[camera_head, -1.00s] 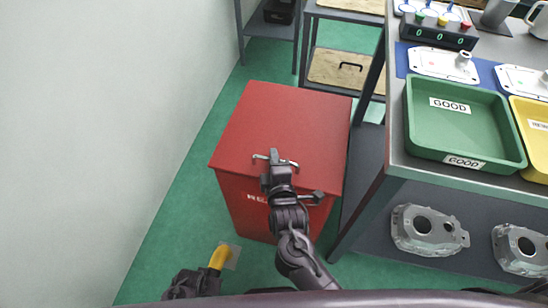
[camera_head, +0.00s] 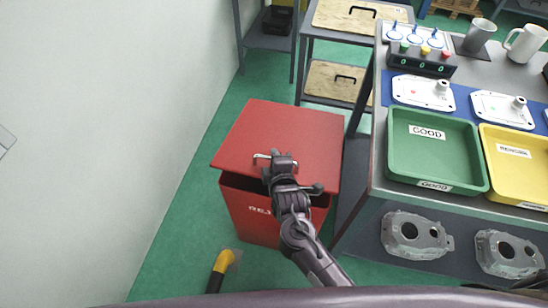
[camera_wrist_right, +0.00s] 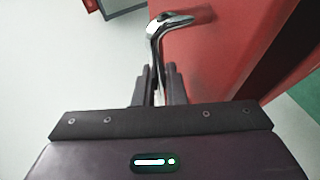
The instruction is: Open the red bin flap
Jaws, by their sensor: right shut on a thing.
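The red bin (camera_head: 262,215) stands on the green floor left of the workbench. Its red flap (camera_head: 285,130) is slightly raised, with a dark gap under its front edge. My right gripper (camera_head: 279,168) is at the front of the flap, shut on the metal handle (camera_head: 262,156). In the right wrist view the chrome handle (camera_wrist_right: 168,22) runs down between the closed fingers (camera_wrist_right: 157,85), beside the red surface. The gripper and arm cover part of the handle and of the bin's front label. My left gripper is not in view.
The bench at right carries a green tray (camera_head: 394,150) and a yellow tray (camera_head: 487,160), with castings (camera_head: 414,235) on the shelf below. A yellow and black post (camera_head: 221,262) stands in front of the bin. A white wall (camera_head: 100,120) is at left.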

